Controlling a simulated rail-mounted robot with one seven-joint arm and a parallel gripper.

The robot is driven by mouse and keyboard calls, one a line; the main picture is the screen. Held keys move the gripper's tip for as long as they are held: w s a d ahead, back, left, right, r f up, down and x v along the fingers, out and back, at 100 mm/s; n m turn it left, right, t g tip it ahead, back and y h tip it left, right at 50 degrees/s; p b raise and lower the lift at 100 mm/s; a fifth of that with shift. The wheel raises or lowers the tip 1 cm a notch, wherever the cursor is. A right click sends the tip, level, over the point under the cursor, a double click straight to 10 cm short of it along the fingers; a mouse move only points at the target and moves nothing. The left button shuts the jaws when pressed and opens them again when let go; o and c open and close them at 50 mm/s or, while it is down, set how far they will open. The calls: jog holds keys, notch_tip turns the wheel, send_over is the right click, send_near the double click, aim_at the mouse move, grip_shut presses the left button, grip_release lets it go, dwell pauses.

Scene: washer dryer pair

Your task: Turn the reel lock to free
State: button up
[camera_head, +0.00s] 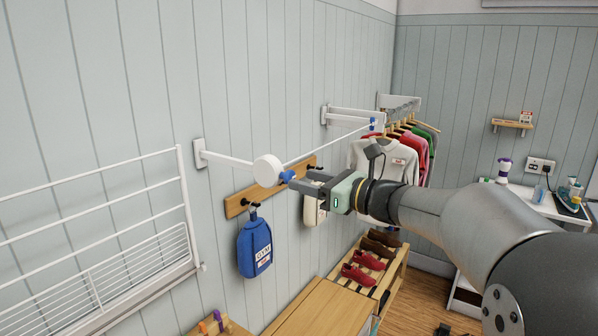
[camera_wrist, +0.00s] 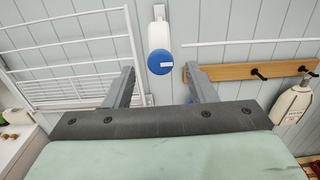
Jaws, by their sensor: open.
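The white line reel (camera_head: 267,169) is held out from the wall on a white bracket arm. A blue knob (camera_head: 287,176), which looks like the reel lock, sits on its near face. In the wrist view the blue knob (camera_wrist: 160,62) is a round disc with a pale label strip, below the white reel (camera_wrist: 159,36). My gripper (camera_head: 303,182) is open and empty, just to the right of the knob in the head view. In the wrist view the knob lines up with the gap between my fingertips (camera_wrist: 159,70), with clearance on both sides. The label's text is too small to read.
A white line (camera_head: 325,143) runs from the reel to a far wall bracket (camera_head: 350,116). A wooden peg rail (camera_head: 238,204) with a blue bag (camera_head: 254,247) is below the reel. A white drying rack (camera_head: 95,235) stands left; hanging clothes (camera_head: 375,155) are beyond my gripper.

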aim_at(287, 177)
jog(key=shift+p+x, duration=0.3)
jog(key=shift+x, duration=1.15)
jog(key=c, duration=0.9)
jog(key=shift+c, duration=0.2)
jog(key=shift+f+n+b, duration=0.1)
jog(key=shift+n+b, duration=0.2)
jog(key=shift+b, duration=0.25)
jog(key=n+b, duration=0.8)
jog(key=b, duration=0.3)
jog(key=n+b, duration=0.9)
jog(key=b, duration=0.2)
jog(key=shift+s+f, duration=0.15)
jog(key=shift+n, duration=0.3)
